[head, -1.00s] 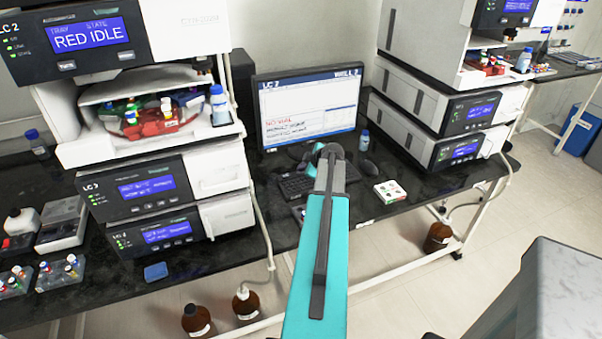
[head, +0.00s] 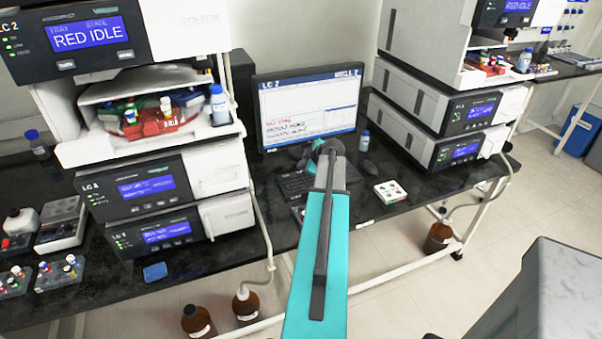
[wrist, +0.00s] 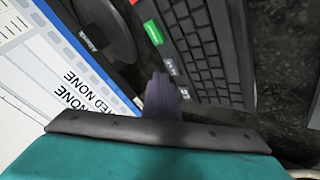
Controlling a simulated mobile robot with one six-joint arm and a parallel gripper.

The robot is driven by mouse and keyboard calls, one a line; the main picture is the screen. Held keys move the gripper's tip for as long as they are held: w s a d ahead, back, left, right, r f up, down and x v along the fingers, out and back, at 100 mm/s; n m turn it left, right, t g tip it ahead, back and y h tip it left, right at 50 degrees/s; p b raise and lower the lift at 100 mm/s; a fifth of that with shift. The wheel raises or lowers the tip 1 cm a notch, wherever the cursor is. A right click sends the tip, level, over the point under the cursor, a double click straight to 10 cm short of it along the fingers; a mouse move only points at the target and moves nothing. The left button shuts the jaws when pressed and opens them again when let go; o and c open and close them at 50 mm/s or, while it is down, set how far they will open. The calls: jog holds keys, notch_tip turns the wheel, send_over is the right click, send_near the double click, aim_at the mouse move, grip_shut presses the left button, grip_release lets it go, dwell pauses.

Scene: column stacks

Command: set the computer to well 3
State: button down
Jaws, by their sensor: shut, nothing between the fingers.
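The computer monitor (head: 308,108) stands on the dark bench, with a blue header and lines of red and black text too small to read surely. In the wrist view its screen (wrist: 50,80) is at the left, with "NONE" legible on it. The black keyboard (head: 296,186) lies in front of the monitor. In the wrist view the keyboard (wrist: 205,45) shows a green key and pale grey keys along its near edge. My gripper (wrist: 163,95) is shut and empty, its tip over or beside those edge keys; contact cannot be told. In the head view my arm mostly hides it.
Left is an instrument stack (head: 150,185) reading "RED IDLE", with a red vial tray (head: 155,122). Another stack (head: 440,110) stands right of the monitor. A mouse (head: 368,168), a white box (head: 390,193) and a small bottle (head: 364,141) are near the keyboard.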

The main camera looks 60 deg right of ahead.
jog(key=shift+r, duration=0.15)
jog(key=shift+r, duration=2.35)
jog(key=shift+m, duration=0.3)
dwell(2.1)
